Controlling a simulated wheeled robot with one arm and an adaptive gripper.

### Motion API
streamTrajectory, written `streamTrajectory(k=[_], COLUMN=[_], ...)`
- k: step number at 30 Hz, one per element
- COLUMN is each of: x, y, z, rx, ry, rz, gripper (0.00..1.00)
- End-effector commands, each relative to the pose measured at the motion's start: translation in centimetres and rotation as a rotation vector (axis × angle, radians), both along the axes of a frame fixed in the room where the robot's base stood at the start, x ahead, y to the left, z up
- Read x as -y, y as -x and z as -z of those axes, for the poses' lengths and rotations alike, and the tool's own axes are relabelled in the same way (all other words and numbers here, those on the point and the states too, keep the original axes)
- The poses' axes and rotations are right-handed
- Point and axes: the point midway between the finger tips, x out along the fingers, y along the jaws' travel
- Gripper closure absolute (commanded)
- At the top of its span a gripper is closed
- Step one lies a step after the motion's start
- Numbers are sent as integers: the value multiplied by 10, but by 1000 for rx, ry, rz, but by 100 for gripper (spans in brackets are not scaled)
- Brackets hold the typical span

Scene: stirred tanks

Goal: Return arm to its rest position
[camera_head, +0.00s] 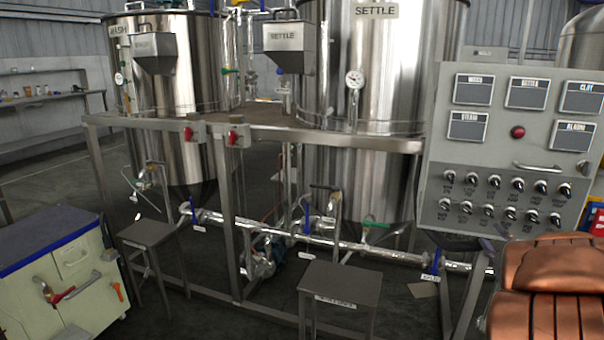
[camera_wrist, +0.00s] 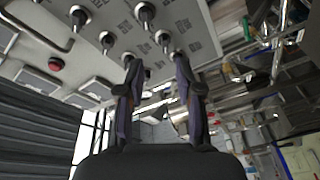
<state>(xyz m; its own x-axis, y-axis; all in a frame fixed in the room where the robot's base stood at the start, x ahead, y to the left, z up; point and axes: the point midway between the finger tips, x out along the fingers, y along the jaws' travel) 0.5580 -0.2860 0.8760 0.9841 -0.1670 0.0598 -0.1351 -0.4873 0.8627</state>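My gripper (camera_wrist: 155,60) shows in the wrist view with its two dark fingers apart and nothing visible between them. The fingertips are close to a row of black and silver knobs (camera_wrist: 144,12) on the grey control panel. I cannot tell whether they touch it. In the head view the control panel (camera_head: 512,158) stands at the right, with several knobs along its lower half. I cannot clearly make out my gripper in the head view.
Steel tanks (camera_head: 372,75) stand behind a metal frame (camera_head: 330,137). A small stool-like stand (camera_head: 340,285) is in front, and a cream cabinet with a blue top (camera_head: 50,240) is at left. A red button (camera_head: 517,132) is on the panel. Pipes run low between the tanks.

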Motion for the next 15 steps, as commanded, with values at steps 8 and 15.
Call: streamTrajectory(k=[8,15], x=[-3,-18], y=[8,33], z=[-34,-45], rx=[-177,-335], ry=[-150,-314], rz=[175,320], gripper=[65,65])
